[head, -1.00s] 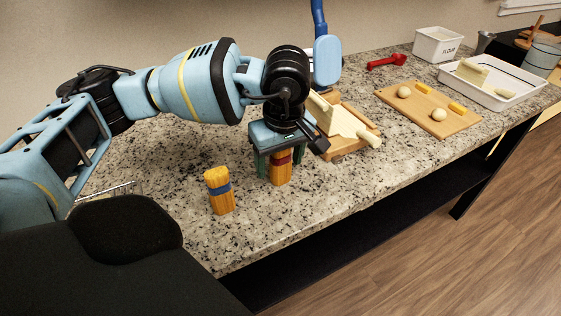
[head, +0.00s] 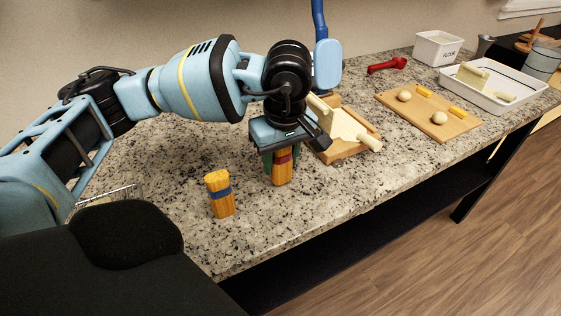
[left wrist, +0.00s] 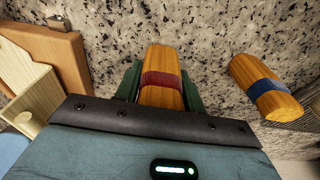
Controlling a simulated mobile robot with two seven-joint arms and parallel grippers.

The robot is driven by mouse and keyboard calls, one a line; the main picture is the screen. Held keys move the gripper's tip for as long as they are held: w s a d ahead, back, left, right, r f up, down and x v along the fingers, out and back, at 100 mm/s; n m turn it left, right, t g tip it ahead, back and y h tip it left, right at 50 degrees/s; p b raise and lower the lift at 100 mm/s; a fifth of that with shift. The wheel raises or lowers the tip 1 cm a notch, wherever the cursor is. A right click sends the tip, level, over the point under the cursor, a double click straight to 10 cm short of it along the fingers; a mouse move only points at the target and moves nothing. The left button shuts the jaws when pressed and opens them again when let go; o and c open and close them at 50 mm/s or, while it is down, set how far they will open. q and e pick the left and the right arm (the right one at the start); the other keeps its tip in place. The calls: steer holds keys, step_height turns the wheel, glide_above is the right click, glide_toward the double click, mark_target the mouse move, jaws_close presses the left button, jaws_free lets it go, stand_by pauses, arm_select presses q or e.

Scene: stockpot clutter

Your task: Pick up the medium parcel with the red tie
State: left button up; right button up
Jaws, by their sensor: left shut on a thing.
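The parcel with the red tie (head: 282,172) is a bundle of yellow-orange sticks, upright on the speckled counter or just over it; I cannot tell which. My left gripper (head: 280,160) comes down on it from above and is shut on it, with green fingers on both sides. In the left wrist view the red-tied parcel (left wrist: 162,85) sits between the fingers (left wrist: 160,84). A similar parcel with a blue tie (head: 220,194) stands to the left, apart from the gripper. It also shows in the left wrist view (left wrist: 266,88). My right gripper is not in view.
A wooden board with a pale piece (head: 345,140) lies close to the right of the gripper. Farther right are a board with dough balls (head: 438,118), a red tool (head: 387,65), a white tray (head: 490,98) and a flour box (head: 437,48). The counter's front strip is clear.

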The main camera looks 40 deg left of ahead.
arm_select(q)
step_height(320, 180, up, 2)
steer(key=shift+s+d+r, duration=0.1)
steer(key=shift+d+r, duration=0.05)
steer(key=shift+r, duration=0.05)
steer(key=s+d, duration=0.3)
steer(key=s, duration=0.4)
steer(key=s+d+r, duration=0.1)
steer(key=s+d, duration=0.3)
steer(key=s, duration=0.2)
steer(key=shift+s+d+r, duration=0.15)
steer(key=shift+s+d, duration=0.15)
steer(key=shift+s, duration=0.1)
